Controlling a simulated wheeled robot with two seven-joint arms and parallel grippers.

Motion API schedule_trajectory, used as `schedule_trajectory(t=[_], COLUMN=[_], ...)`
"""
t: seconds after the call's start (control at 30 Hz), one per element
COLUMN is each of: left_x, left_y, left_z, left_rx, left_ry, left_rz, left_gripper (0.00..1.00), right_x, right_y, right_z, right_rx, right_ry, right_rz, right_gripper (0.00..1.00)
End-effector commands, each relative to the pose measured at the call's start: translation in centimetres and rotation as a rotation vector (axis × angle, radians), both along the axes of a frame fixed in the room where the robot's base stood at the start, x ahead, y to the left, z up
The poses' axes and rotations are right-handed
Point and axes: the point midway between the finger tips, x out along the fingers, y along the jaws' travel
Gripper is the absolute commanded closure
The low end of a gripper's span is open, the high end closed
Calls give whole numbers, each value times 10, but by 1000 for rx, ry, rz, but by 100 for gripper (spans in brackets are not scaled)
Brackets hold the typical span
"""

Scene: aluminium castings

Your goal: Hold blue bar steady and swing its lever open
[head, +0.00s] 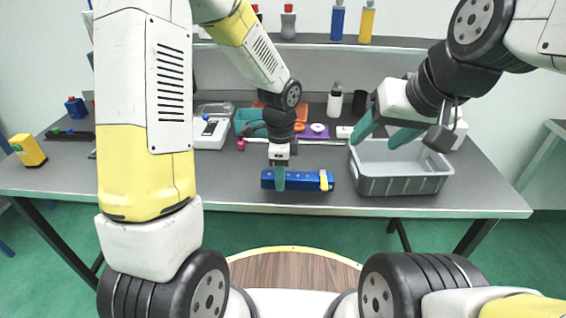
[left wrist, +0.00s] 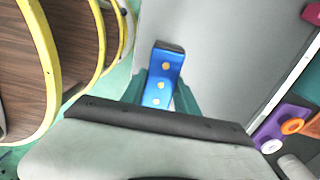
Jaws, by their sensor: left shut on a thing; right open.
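The blue bar (head: 301,181) lies near the front edge of the grey table, with a row of small dots along it. My right gripper (head: 383,128) is open and empty, with teal fingers, above the grey crate and to the right of the bar.
A grey crate (head: 402,186) stands right of the bar. Behind are a white scale (head: 210,132), a teal bin (head: 248,120), a purple plate with a ring (head: 315,131) and a white bottle (head: 335,100). A yellow block (head: 27,150) is far left. The table's front left is clear.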

Motion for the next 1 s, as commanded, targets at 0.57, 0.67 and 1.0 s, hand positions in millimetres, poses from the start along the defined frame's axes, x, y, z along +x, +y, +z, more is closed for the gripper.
schedule_trajectory(t=[0.57, 0.67, 1.0], left_x=[28, 33, 49], left_y=[3, 3, 4], left_z=[-9, -10, -15], left_rx=[0, 0, 0], left_ry=[1, 0, 0], left_rz=[1, 1, 0], left_gripper=[100, 100, 100], right_x=[0, 0, 0], right_y=[0, 0, 0], right_z=[0, 0, 0], right_rx=[0, 0, 0], right_ry=[0, 0, 0], right_rz=[0, 0, 0], right_gripper=[42, 42, 42])
